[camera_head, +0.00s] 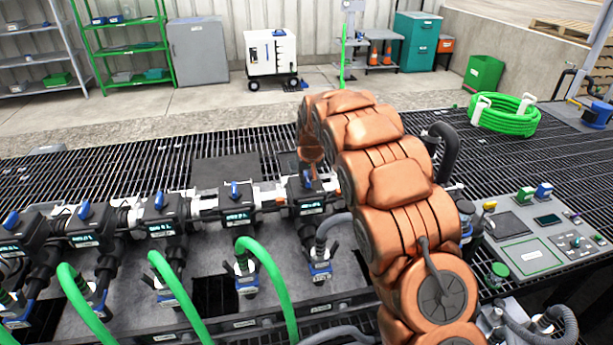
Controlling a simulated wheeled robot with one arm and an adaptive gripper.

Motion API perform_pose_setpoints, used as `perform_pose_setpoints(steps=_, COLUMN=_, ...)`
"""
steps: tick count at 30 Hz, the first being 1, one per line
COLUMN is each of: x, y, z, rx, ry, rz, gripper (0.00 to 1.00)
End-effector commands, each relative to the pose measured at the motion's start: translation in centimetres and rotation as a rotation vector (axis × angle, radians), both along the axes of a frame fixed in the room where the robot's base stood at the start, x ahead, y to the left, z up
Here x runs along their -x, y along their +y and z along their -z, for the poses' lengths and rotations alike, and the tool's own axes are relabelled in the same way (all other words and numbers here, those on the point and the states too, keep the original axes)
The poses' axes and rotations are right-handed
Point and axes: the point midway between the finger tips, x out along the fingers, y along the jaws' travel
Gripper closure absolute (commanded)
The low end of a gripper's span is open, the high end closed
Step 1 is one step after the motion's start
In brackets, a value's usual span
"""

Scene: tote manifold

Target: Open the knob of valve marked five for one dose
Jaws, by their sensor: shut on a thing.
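A row of several dark valve units with blue knobs and small lit displays runs along the manifold. My copper-coloured arm reaches down from the right to the rightmost valve unit in plain view (303,199). My gripper (311,169) is at the top of this unit and is shut on its blue knob (306,181), which is mostly hidden by the gripper. The knob's exact angle cannot be told. The neighbouring valve unit (238,212) has its blue knob (234,189) in clear view. The number marks and display digits are too small to read.
A control panel (530,238) lies to the right. My arm hides the manifold behind it. The grating (120,165) behind the valves is mostly clear.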

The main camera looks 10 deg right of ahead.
Motion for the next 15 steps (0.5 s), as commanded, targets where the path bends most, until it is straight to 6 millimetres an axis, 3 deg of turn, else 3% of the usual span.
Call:
perform_pose_setpoints(steps=8, x=-0.06, y=0.12, z=0.32, rx=-0.001, ry=-0.001, rz=-0.042, gripper=1.0)
perform_pose_setpoints(steps=15, x=-0.06, y=0.02, z=0.59, rx=-0.002, ry=-0.002, rz=-0.188, gripper=1.0)
